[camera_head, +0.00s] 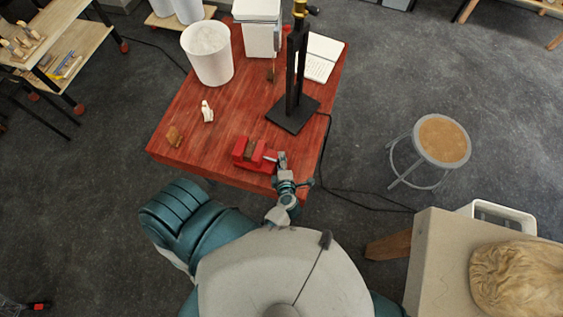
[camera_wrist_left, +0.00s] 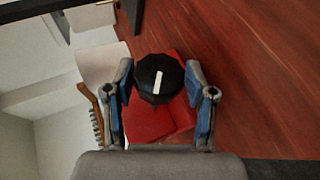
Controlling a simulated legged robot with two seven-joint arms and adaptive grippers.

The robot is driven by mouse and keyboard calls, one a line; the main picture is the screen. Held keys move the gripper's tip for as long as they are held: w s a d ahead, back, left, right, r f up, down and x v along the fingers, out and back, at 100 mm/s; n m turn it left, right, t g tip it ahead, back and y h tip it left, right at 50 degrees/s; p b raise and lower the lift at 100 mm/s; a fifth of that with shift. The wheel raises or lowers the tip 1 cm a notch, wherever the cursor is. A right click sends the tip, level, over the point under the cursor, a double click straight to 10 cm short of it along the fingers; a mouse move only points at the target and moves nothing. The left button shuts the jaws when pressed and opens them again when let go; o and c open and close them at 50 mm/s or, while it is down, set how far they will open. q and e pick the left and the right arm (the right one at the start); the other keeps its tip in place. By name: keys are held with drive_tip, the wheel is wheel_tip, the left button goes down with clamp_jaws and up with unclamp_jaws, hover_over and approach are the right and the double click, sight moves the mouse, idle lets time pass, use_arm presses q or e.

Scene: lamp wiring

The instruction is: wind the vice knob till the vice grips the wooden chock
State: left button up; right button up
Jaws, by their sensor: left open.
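The red vice (camera_head: 241,153) sits near the front edge of the red table. A brown wooden chock (camera_head: 250,149) shows between its jaws; I cannot tell whether both jaws touch it. In the left wrist view the black knob (camera_wrist_left: 152,76) has a white stripe, nearly upright in the picture, with the red vice body (camera_wrist_left: 150,122) behind it. My left gripper (camera_head: 283,160) is at the vice's right end. Its open fingers stand on either side of the knob in the wrist view (camera_wrist_left: 158,90), with gaps visible. My right gripper is out of view.
A black lamp stand (camera_head: 293,117) rises behind the vice on the red table (camera_head: 222,113). A small white item (camera_head: 207,111) and a brown block (camera_head: 174,136) lie to the left. A white bin (camera_head: 208,55) stands farther back. A stool (camera_head: 441,140) is at right.

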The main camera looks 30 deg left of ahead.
use_arm(q)
drive_tip(key=v, duration=0.7)
drive_tip(key=shift+s+d+r, duration=0.1)
drive_tip(key=shift+s+d, duration=0.1)
drive_tip(key=shift+s, duration=0.05)
drive_tip(key=shift+a, duration=0.1)
drive_tip(key=shift+a, duration=0.1)
